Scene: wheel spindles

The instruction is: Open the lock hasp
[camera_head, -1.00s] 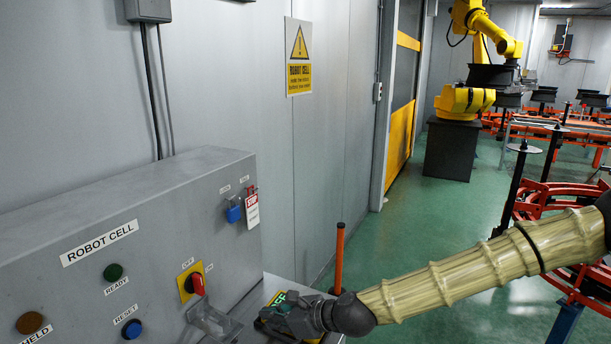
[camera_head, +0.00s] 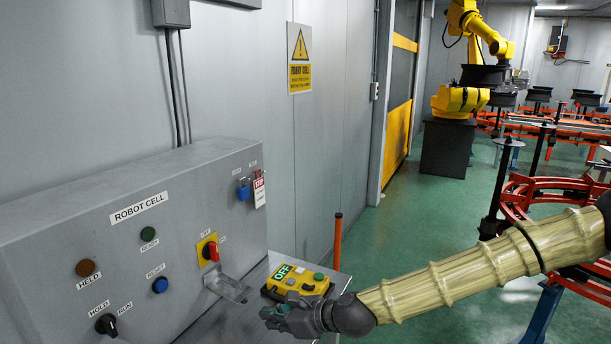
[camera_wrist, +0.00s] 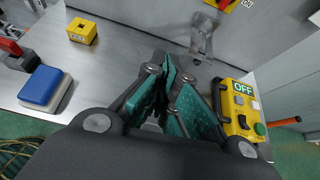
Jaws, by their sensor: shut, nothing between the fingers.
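The lock hasp is hard to single out. On the grey control panel (camera_head: 175,215), a small red piece (camera_head: 259,174) shows above a white and red tag (camera_head: 259,193), with a blue padlock (camera_head: 243,190) hanging beside it. A red and dark grey piece (camera_wrist: 14,52) lies at the left edge of the wrist view; I cannot tell if it is the hasp. My gripper (camera_head: 272,314) is low over the bench, below and apart from the padlock. In the wrist view its teal fingers (camera_wrist: 178,88) are shut with nothing held.
A yellow OFF box (camera_head: 298,281) sits close beside my gripper; it also shows in the wrist view (camera_wrist: 240,108). A clear bracket (camera_head: 229,288), a yellow block (camera_wrist: 82,31) and a blue block (camera_wrist: 43,86) are near. An orange post (camera_head: 338,240) stands behind the bench.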

